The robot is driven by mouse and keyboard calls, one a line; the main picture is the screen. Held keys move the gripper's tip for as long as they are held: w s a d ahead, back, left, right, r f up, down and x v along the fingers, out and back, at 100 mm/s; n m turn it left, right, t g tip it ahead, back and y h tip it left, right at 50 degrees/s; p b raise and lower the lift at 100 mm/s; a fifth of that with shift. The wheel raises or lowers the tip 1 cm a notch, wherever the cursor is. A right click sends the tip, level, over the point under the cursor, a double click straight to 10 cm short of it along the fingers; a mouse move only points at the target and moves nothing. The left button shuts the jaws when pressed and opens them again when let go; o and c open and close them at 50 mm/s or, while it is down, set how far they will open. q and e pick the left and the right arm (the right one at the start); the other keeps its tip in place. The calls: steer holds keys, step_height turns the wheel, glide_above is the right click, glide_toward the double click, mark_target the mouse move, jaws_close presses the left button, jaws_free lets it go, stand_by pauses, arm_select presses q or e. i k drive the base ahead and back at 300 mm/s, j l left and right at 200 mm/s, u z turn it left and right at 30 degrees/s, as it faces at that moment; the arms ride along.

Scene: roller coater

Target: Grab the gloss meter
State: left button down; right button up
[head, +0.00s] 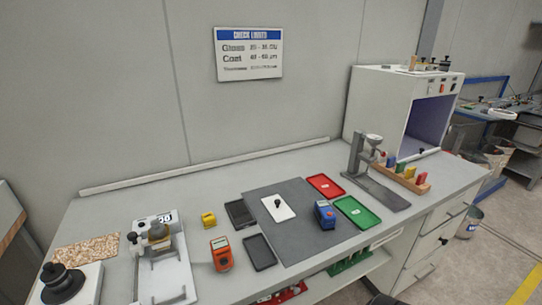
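No label in the head view is readable enough to tell which device is the gloss meter. A small blue handheld device (324,214) stands on the right part of the dark grey mat (290,247). An orange handheld meter (221,254) with a light display stands on the bench, left of the mat. A small yellow block-like device (208,219) sits behind the orange one. Neither of my grippers is in view, and nothing touches these devices.
Red (325,186) and green (358,212) trays lie right. A stand (378,185), a white cabinet (393,105) and a left-hand instrument (165,278) flank the bench (117,209).

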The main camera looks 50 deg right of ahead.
mark_target(321, 208)
steer(key=z, duration=2)
steer(key=i+l+u, duration=0.15)
steer(key=l+u, duration=0.2)
steer(key=i+l+u, duration=0.1)
steer(key=l+u, duration=0.55)
